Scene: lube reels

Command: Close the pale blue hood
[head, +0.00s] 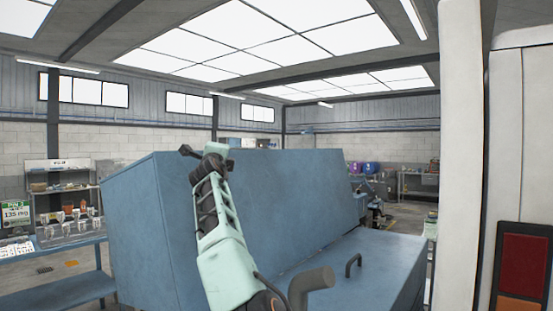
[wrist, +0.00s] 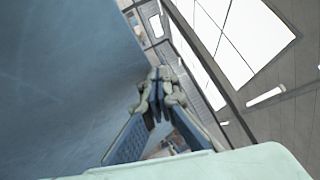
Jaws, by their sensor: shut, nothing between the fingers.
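A large blue body fills the middle of the head view. Its tall, broad panel (head: 295,195) stands up behind a lower flat top (head: 375,270) that carries a small dark handle (head: 353,263). I cannot tell for sure which of these parts is the hood, but the tall panel looks raised. My gripper (head: 188,151) is shut and empty near the panel's upper left edge; my arm hides part of the panel. In the wrist view, my gripper (wrist: 156,74) points past a blue surface (wrist: 65,70) on the left, seemingly without touching it.
A blue bench (head: 70,240) with cups and small items stands at the left. A pale upright post (head: 460,150) and a white body with a red lamp (head: 524,262) stand close at the right. Far shelves (head: 418,186) line the back wall. Open air lies above the panel.

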